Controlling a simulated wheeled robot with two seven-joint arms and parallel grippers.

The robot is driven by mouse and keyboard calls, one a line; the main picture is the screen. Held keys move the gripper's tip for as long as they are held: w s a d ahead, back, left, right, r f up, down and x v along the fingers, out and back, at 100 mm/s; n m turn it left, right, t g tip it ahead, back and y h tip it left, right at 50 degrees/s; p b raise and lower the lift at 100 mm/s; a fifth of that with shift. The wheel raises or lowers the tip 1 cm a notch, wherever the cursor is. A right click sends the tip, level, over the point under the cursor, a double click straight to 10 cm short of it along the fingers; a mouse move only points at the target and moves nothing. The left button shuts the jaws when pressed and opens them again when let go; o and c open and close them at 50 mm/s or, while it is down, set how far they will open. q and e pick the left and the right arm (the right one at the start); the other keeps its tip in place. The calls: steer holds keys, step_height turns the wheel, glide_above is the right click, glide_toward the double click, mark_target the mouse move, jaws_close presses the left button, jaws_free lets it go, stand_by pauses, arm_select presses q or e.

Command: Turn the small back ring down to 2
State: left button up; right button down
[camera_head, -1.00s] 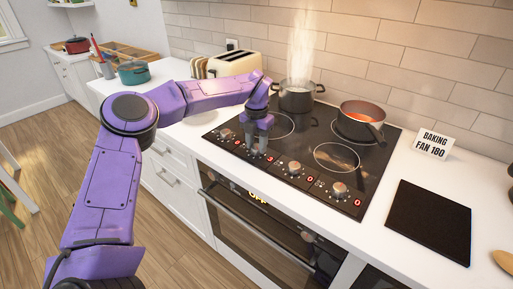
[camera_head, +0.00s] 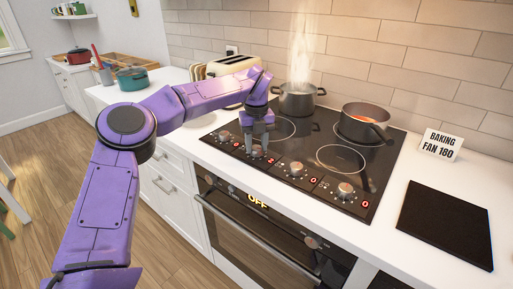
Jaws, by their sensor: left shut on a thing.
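My left gripper (camera_head: 257,149) points down at the front strip of the black hob (camera_head: 325,190) and is shut on the second knob from the left, which its fingers mostly hide. The red digit (camera_head: 266,160) beside that knob looks like a 2. A grey pot (camera_head: 298,100) steams on a back ring. The other knobs in view are the far left knob (camera_head: 224,136), the third knob (camera_head: 296,168) and the right knob (camera_head: 345,190). The two right displays read 0. My right gripper is not in view.
A cream toaster (camera_head: 232,67) is behind my left arm. A black mat (camera_head: 445,225) lies at right. The oven display (camera_head: 257,201) reads OFF.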

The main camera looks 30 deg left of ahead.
mark_target(256, 147)
arm_select(q)
steer(key=shift+f+n, duration=0.15)
steer(key=shift+n, duration=0.25)
steer(key=o, duration=1.1)
steer(key=shift+c, duration=0.2)
step_height(256, 147, up, 11)
steer(key=shift+f+p, duration=0.2)
steer(key=shift+p, duration=0.25)
steer(key=shift+a, duration=0.15)
